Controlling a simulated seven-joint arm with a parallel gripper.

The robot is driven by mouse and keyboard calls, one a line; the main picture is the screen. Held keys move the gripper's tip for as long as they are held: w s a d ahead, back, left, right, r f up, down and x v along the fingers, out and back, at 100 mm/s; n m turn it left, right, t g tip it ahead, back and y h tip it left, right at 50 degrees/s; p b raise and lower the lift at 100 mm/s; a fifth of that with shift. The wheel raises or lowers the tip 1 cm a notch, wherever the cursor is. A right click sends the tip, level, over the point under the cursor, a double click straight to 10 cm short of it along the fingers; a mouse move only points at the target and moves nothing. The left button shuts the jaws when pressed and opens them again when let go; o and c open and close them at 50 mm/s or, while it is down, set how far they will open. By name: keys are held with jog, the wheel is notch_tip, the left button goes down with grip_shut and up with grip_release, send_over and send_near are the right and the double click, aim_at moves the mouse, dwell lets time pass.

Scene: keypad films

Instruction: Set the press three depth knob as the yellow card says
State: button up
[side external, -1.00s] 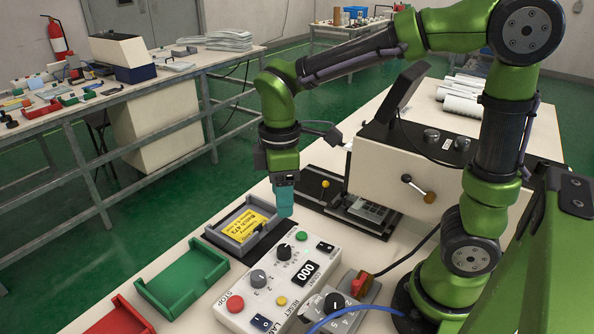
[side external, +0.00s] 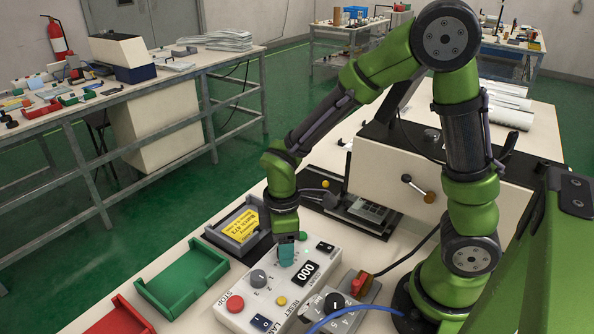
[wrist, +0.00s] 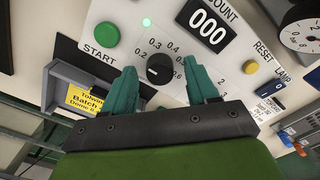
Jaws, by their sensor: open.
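My gripper (side external: 286,256) points down over the upper part of the pale control box (side external: 253,311). In the wrist view my gripper (wrist: 161,72) has its two teal fingers apart, with a black knob (wrist: 159,69) showing between them. I cannot tell whether they touch it. A printed scale around the knob shows 0.2, 0.3 and 0.4 among its marks; the pointer setting is unclear. The yellow card (side external: 242,226) lies in a grey tray (side external: 226,243); it also shows in the wrist view (wrist: 88,98), partly cut off. "Batch" is legible, but not a setting.
A green START button (wrist: 106,34), a 000 counter (wrist: 209,25) and a yellow RESET button (wrist: 250,67) surround the knob. A grey unit with a numbered dial (side external: 335,303) stands right of the box. Green (side external: 184,279) and red (side external: 119,319) trays lie left.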

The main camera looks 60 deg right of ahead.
jog(key=shift+c, duration=0.3)
jog(key=c, duration=1)
jog(key=shift+m, duration=0.3)
jog(key=m, duration=0.8)
jog(key=shift+m, duration=0.4)
jog(key=m, duration=0.4)
jog(key=shift+m, duration=0.3)
jog(key=shift+r+m, duration=0.1)
jog(key=shift+m, duration=1.7)
